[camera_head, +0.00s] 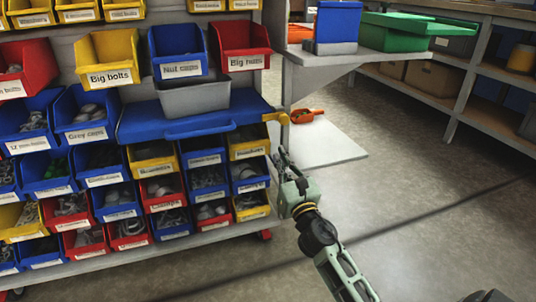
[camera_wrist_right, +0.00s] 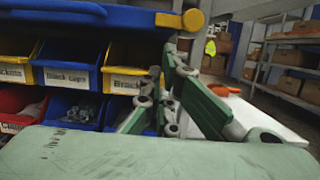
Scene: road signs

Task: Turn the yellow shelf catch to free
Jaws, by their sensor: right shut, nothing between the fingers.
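The yellow shelf catch (camera_head: 275,117) sits at the right end of the blue pull-out shelf (camera_head: 190,122) on the bin rack. In the right wrist view the catch (camera_wrist_right: 193,19) shows at the top as a rounded yellow end on a short bar. My right gripper (camera_head: 282,154) is shut and empty, just below and slightly right of the catch in the head view. In the wrist view its fingers (camera_wrist_right: 165,62) point up toward the catch, with a visible gap below it. I cannot tell whether they are in line in depth. My left gripper is not in view.
Labelled bins (camera_head: 150,158) fill the rack below the shelf, close left of my gripper. A grey bin (camera_head: 195,98) stands on the shelf. A side bench (camera_head: 340,58) with a green box (camera_head: 395,37) stands behind. An orange scoop (camera_head: 306,115) lies beyond; the floor to the right is clear.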

